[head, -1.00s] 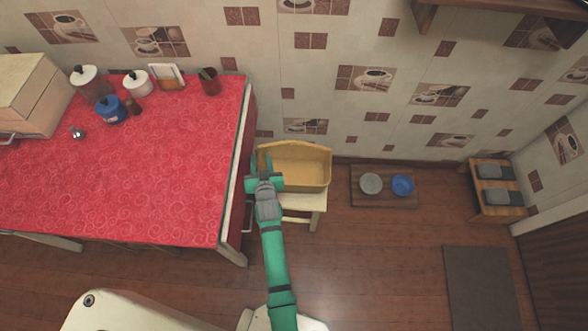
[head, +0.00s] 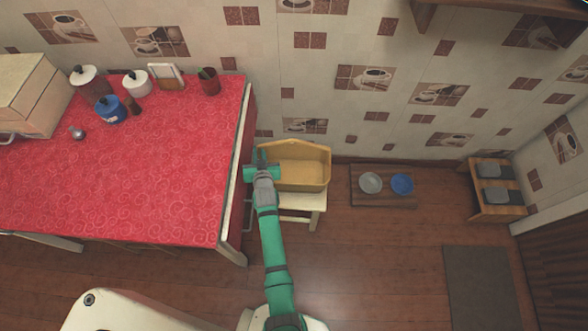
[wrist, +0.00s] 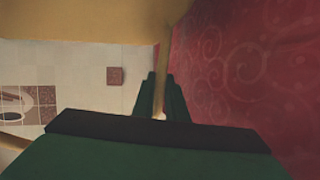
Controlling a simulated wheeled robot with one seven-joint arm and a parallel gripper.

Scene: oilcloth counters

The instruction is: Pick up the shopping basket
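The shopping basket (head: 303,167) is a tan-yellow open box with a raised back. It stands upright on a small cream stool (head: 303,200) beside the red-covered counter. My gripper (head: 262,157) is at the basket's left end. In the wrist view, the basket (wrist: 85,22) fills the upper left, and its thin wall runs down between my gripper's fingers (wrist: 161,88). The fingers are close against both sides of that wall, shut on it. The green gripper body hides the lower part of the wrist view.
The tiled wall is behind the basket. A wooden board with two bowls (head: 371,183) lies to the right. Open floor (head: 380,260) is in front.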

